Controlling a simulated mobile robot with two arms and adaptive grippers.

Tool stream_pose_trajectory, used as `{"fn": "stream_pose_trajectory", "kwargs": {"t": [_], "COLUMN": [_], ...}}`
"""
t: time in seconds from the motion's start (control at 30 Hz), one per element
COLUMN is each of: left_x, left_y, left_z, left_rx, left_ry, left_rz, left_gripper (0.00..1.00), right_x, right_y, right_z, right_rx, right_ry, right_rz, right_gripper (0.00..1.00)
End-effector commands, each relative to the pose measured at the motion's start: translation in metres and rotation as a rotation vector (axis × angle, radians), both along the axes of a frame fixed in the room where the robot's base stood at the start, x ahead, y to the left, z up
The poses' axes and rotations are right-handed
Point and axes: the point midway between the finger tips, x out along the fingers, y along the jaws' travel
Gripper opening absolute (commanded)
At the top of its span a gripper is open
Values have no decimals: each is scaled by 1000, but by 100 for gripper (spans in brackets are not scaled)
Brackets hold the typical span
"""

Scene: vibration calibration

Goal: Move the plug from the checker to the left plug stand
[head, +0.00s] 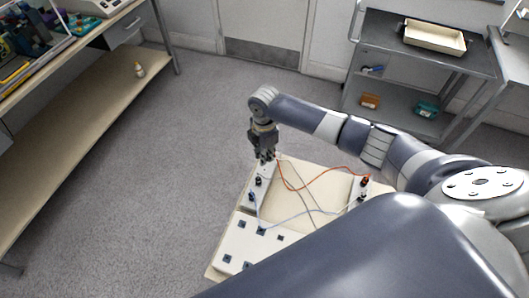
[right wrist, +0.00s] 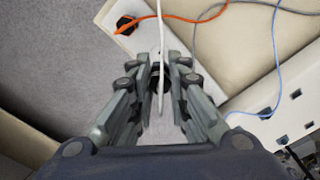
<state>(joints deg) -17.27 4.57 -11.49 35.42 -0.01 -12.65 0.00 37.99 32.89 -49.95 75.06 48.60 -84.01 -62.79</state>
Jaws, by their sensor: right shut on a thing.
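My right gripper (head: 265,156) points down at the far left corner of the pale board. In the right wrist view its fingers (right wrist: 162,82) are shut on a dark plug, mostly hidden between them, with a white cable (right wrist: 160,50) running from it. The gripper is over a narrow white block (right wrist: 98,16), where a dark plug with an orange cable (right wrist: 126,25) stands. A white panel with dark square sockets (head: 247,241) lies nearer the front. I cannot tell which block is the checker or the left plug stand. My left gripper is not in view.
Orange (head: 318,173) and blue (head: 300,209) cables cross the board. A red terminal (head: 364,181) and a black one (head: 362,197) stand at its right. A dark cart (head: 420,92) is behind, and a workbench (head: 85,107) is at left. Open floor lies between.

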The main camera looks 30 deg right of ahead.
Motion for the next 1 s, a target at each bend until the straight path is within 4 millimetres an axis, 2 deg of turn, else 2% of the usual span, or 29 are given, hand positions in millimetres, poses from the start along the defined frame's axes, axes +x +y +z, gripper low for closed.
{"fn": "stream_pose_trajectory", "kwargs": {"t": [0.27, 0.7, 1.0], "left_x": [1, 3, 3], "left_y": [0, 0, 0], "left_z": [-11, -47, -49], "left_rx": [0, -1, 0], "left_ry": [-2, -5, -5], "left_rz": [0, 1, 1], "left_gripper": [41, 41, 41], "right_x": [0, 0, 0], "right_y": [-1, -1, -1], "right_z": [-13, -47, -49], "right_rx": [0, 0, 0], "right_ry": [0, 0, 0], "right_rz": [9, 7, 7], "right_gripper": [0, 0, 0]}}
